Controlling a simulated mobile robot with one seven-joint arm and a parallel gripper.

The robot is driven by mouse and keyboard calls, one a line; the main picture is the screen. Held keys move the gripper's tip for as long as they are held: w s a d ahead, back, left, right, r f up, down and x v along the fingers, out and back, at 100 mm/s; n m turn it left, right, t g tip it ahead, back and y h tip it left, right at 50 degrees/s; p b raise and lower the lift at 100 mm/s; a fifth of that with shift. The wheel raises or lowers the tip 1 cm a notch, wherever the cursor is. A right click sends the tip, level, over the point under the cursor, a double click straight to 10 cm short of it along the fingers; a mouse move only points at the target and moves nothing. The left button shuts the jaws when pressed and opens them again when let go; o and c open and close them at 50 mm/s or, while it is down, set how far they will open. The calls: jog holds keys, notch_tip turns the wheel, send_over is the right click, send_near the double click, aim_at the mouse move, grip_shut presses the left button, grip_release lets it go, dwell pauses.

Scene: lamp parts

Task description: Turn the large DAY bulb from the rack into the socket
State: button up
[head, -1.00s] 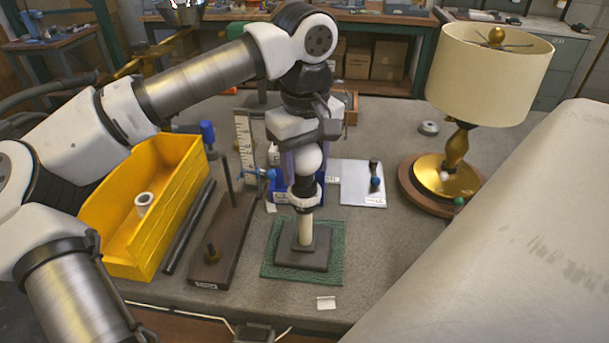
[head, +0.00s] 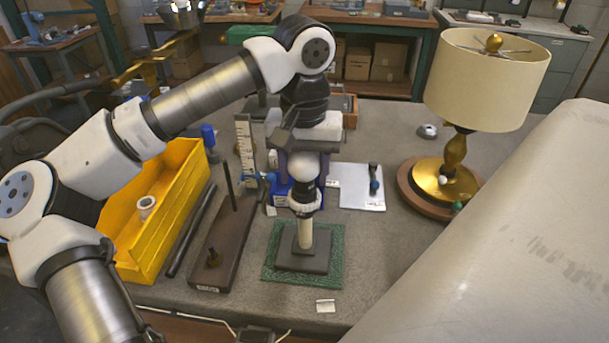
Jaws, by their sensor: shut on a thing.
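A white round bulb (head: 304,168) stands upright over the dark socket (head: 302,191), with its lower end at the socket's mouth. I cannot tell how deep it sits. The socket has a pale collar and stands on a cream post with a square grey base (head: 303,260). My gripper (head: 303,160) points down from above and is shut on the bulb, one finger on each side. A blue rack (head: 283,194) with a white label stands just behind, mostly hidden by the gripper and socket. I cannot read DAY on the bulb.
The stand is on a green mat (head: 270,272). To its left are a dark wooden board with an upright rod (head: 229,187), a black bar and a yellow bin (head: 177,215). A lamp with a cream shade (head: 488,80) stands at right.

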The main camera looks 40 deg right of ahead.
jog(key=m, duration=0.4)
jog(key=shift+f, duration=0.15)
jog(key=shift+m, duration=1)
jog(key=shift+w+m, duration=0.15)
jog(key=shift+m, duration=1.25)
jog(key=o, duration=0.7)
jog(key=shift+o, duration=0.2)
